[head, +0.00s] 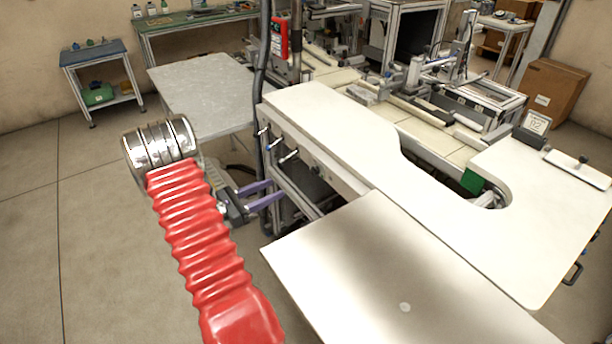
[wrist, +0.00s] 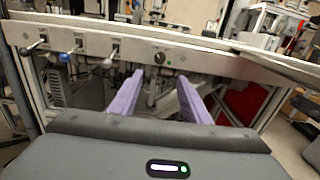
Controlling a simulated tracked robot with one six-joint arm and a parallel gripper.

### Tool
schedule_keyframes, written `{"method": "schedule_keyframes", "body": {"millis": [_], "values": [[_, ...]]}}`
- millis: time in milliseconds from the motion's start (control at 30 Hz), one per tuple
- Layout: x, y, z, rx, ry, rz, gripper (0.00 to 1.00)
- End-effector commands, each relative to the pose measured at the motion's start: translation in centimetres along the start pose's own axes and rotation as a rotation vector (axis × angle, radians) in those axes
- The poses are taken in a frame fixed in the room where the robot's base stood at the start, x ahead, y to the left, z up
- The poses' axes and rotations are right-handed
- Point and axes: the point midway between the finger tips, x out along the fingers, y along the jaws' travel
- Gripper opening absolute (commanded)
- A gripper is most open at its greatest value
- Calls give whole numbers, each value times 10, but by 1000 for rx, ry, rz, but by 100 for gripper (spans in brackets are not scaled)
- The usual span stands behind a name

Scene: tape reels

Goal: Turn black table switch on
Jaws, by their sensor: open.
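A black round switch (wrist: 160,58) sits on the pale front panel (wrist: 205,62) under the table edge, at the right end of a row of levers in the wrist view. It also shows small and dark in the head view (head: 315,170). My gripper (wrist: 160,76) is open and empty, with two purple fingers pointing toward the panel. In the wrist view the fingertips appear just below the switch, one on either side. In the head view my gripper (head: 273,190) is in front of the table, left of the switch and apart from it. The switch's setting is too small to tell.
Several metal levers (wrist: 112,55) stick out of the panel left of the switch, one with a blue tip (wrist: 64,57). The white tabletop (head: 330,125) overhangs the panel. A lower pale surface (head: 390,275) juts out at the right. Open floor (head: 90,220) lies left.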

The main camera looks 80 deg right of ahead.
Motion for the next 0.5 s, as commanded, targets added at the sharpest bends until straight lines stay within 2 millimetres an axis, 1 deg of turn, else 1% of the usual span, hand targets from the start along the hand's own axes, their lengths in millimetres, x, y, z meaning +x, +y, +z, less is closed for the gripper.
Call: {"method": "schedule_keyframes", "body": {"millis": [67, 367, 500], "values": [[2, 1, -3, -8, -6, 2, 43], [2, 1, -2, -8, -6, 3, 43], [7, 0, -2, -7, -6, 2, 43]]}}
